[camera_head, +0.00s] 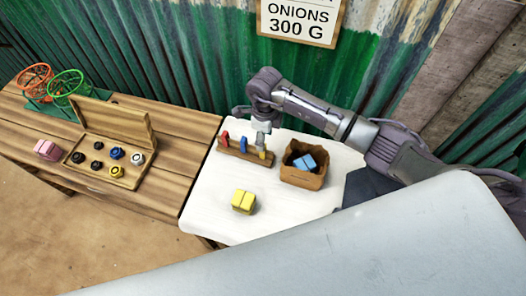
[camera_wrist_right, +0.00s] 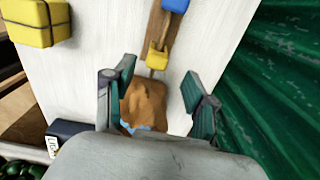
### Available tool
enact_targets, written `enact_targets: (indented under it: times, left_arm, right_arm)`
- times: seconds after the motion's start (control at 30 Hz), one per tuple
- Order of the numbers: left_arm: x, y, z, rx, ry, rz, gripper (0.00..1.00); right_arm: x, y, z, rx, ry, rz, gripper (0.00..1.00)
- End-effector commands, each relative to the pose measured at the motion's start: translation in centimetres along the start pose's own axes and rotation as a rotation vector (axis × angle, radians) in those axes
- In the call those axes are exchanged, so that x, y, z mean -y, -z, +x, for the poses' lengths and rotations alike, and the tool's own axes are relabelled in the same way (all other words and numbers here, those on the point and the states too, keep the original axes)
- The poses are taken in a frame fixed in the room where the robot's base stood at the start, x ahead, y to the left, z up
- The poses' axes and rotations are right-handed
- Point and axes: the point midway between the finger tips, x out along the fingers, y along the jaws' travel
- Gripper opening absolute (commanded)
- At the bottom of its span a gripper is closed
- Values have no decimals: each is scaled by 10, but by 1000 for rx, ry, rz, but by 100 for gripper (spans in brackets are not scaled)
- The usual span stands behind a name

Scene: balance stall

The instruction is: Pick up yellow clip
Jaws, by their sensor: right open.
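The yellow clip (camera_head: 262,154) sits at the right end of a small wooden rack (camera_head: 245,155) on the white table, beside a blue clip (camera_head: 243,145) and a red clip (camera_head: 225,138). My right gripper (camera_head: 257,122) is above the rack's right part and partly hides the yellow clip. In the right wrist view, the yellow clip (camera_wrist_right: 157,57) shows just beyond the gap between the fingertips (camera_wrist_right: 160,82), and the blue clip (camera_wrist_right: 175,5) is at the top edge. The right gripper is open and empty. My left gripper is not in view.
A brown box (camera_head: 303,177) holding blue blocks (camera_head: 304,162) stands just right of the rack. A yellow block (camera_head: 243,201) lies nearer the front. A wooden table (camera_head: 160,120) at left holds a tray of weights (camera_head: 128,181), a pink block (camera_head: 47,150) and wire baskets (camera_head: 68,87).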

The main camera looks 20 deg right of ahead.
Motion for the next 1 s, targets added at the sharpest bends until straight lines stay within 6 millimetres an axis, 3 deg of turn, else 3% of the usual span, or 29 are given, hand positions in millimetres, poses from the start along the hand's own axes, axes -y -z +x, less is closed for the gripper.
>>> enact_targets:
  times: [0.23, 0.53, 0.8, 1.0]
  left_arm:
    - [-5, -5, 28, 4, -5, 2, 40]
    - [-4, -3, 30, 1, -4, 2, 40]
    - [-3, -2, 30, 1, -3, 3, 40]
    - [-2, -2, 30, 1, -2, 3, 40]
  right_arm:
    - [-5, -2, 42, -1, -3, 1, 56]
    - [-4, -3, 46, 0, 0, 0, 56]
    - [-4, -2, 46, 0, 0, 0, 13]
    - [-4, -2, 46, -1, 0, 0, 11]
